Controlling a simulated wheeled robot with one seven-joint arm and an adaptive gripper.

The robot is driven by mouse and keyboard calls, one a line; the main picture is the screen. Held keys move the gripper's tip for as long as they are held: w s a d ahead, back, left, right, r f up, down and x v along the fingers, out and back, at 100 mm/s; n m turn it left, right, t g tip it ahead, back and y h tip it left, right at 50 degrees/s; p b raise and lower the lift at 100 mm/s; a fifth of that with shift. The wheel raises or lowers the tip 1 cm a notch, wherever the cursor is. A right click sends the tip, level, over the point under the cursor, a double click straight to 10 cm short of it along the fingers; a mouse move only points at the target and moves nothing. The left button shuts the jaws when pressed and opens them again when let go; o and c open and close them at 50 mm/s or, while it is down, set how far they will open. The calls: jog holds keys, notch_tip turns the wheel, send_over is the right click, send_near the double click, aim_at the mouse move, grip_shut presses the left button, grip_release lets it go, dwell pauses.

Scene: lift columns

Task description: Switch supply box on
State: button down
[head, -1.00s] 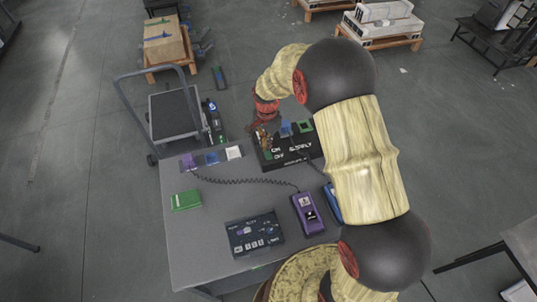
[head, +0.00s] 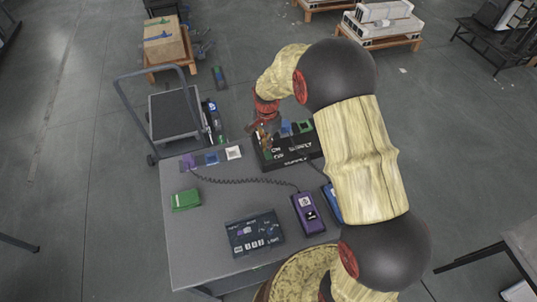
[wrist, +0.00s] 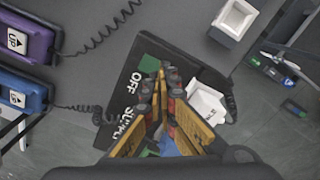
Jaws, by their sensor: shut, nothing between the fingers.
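The supply box (head: 290,157) is a black box with white lettering at the back right of the grey table, partly behind my arm. In the wrist view, the supply box (wrist: 125,93) shows the words OFF and SUPPLY and a green patch (wrist: 149,63) near OFF. My gripper (head: 264,138) is over the box's left part, by the lettering. In the wrist view, my gripper (wrist: 168,70) is shut with nothing held, its tips close to the green patch. I cannot tell whether they touch it. The fingers hide part of the box face.
Purple (head: 307,213) and blue (head: 332,203) handsets with coiled cords lie on the table (head: 205,240). A dark control panel (head: 254,233) and a green block (head: 185,200) are nearer. White (head: 233,152) and blue (head: 211,158) sockets line the back edge. A cart (head: 173,112) stands behind.

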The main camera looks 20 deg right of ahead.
jog(key=shift+f+b, duration=0.5)
jog(key=shift+f, duration=0.55)
dwell(0.4)
jog(key=shift+r, duration=0.15)
jog(key=shift+r+p, duration=2.35)
jog(key=shift+r, duration=1.1)
